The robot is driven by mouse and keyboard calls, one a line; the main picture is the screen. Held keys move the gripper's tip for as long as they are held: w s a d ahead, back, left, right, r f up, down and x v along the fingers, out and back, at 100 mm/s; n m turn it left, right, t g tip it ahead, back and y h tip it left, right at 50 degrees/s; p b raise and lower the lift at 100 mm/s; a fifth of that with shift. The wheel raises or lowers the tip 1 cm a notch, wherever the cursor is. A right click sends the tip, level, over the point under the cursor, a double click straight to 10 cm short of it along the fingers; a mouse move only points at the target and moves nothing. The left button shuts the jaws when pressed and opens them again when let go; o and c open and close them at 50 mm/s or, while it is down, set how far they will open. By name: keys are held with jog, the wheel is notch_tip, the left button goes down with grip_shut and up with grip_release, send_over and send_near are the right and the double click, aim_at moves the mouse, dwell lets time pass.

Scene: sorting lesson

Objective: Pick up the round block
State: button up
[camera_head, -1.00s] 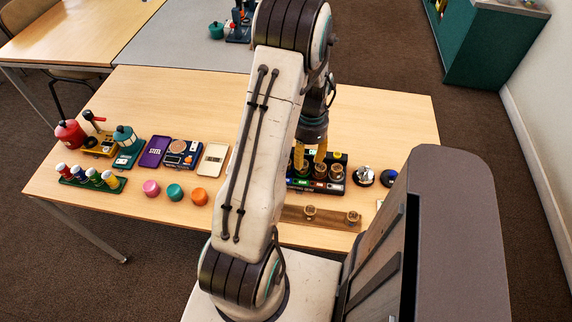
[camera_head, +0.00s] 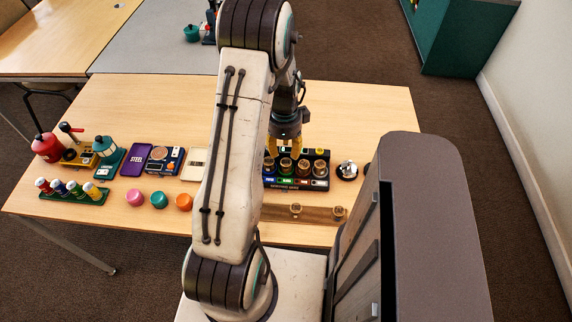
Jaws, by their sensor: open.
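Three small round blocks stand in a row near the table's front edge: a pink one (camera_head: 134,198), a teal one (camera_head: 159,200) and an orange one (camera_head: 184,202). Which of them the task's round block is, I cannot tell. My gripper (camera_head: 283,152), with yellow fingers, is open and points down over the left part of a black rack (camera_head: 318,184) holding several brass round pieces (camera_head: 303,168). It is to the right of the three blocks, with my arm between. Whether the fingers touch a brass piece, I cannot tell.
A brown strip (camera_head: 270,212) with two brass pieces lies in front of the rack. Left are a purple STEEL case (camera_head: 137,160), a scale (camera_head: 163,160), a red canister (camera_head: 46,147) and a green rack of small bottles (camera_head: 73,196). The table's back (camera_head: 160,105) is clear.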

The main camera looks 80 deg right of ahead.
aim_at(286, 162)
jog(key=shift+s+f+p, duration=0.15)
jog(key=shift+f+p, duration=0.5)
jog(key=shift+f, duration=2.5)
jog(key=shift+o, duration=0.3)
jog(key=c, duration=0.6)
